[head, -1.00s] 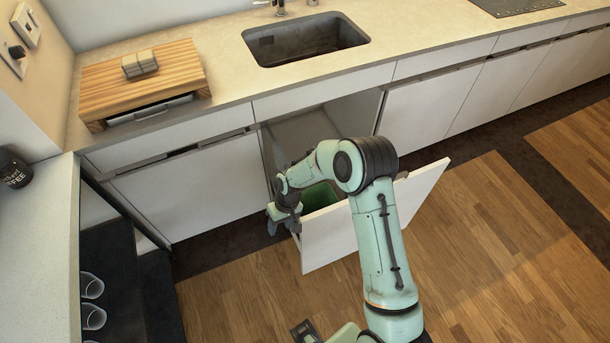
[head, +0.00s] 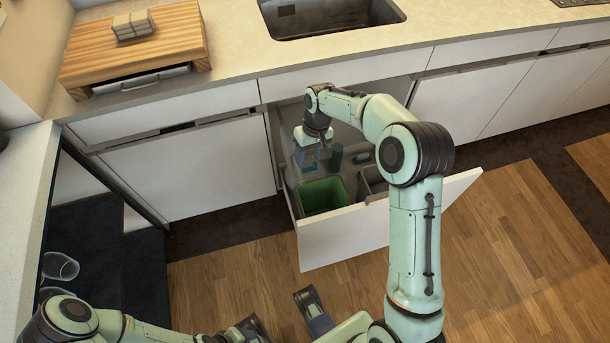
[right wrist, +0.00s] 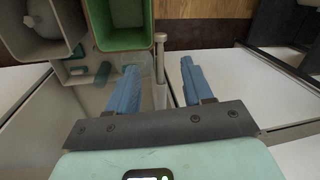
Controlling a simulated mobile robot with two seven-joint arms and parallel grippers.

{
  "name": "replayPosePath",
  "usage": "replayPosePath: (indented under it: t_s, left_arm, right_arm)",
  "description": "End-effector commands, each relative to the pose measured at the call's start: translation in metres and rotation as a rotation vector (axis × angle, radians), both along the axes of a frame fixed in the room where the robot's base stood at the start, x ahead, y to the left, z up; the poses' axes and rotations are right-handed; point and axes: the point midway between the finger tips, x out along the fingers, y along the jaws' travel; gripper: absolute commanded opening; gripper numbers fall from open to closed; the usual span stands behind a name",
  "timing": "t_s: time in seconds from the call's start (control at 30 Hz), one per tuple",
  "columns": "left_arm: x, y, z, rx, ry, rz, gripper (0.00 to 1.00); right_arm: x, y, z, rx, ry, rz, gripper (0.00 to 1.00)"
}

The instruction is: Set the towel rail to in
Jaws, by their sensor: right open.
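A thin grey rod with a rounded end, which looks like the towel rail (right wrist: 161,60), shows in the right wrist view between my right gripper's blue fingers. My right gripper (right wrist: 158,68) is open, with a finger on each side of the rod; I see no clear contact. In the head view my right gripper (head: 312,152) points down inside the open pull-out drawer (head: 350,236), above its left part. I cannot pick out the rod there. My left arm comes in at the bottom left; its gripper (head: 248,331) is partly cut off by the bottom edge.
A green bin (head: 322,195) stands in the drawer near its front; it also shows in the right wrist view (right wrist: 122,38). Closed white cabinet fronts (head: 200,165) flank the opening, under the worktop and sink (head: 330,15). The wooden floor before the drawer is clear.

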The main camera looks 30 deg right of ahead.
Motion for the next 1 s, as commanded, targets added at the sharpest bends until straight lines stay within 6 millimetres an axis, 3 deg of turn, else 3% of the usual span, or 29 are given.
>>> replayPosePath:
  t_s: [0.3,0.5,0.7,1.0]
  left_arm:
    - [0.003,0.000,-0.008,0.001,-0.010,0.002,0.51]
    - [0.005,0.000,-0.011,0.002,-0.016,0.003,0.51]
    - [0.006,0.000,-0.012,0.002,-0.020,0.004,0.51]
    - [0.006,0.000,-0.012,0.002,-0.020,0.004,0.51]
  right_arm:
    - [-0.001,0.010,-0.068,0.001,0.006,-0.001,0.51]
    - [0.000,0.016,-0.102,0.001,0.004,0.000,0.51]
    - [0.001,0.018,-0.119,0.000,0.001,0.000,0.51]
    - [0.001,0.018,-0.121,0.000,0.000,-0.001,0.51]
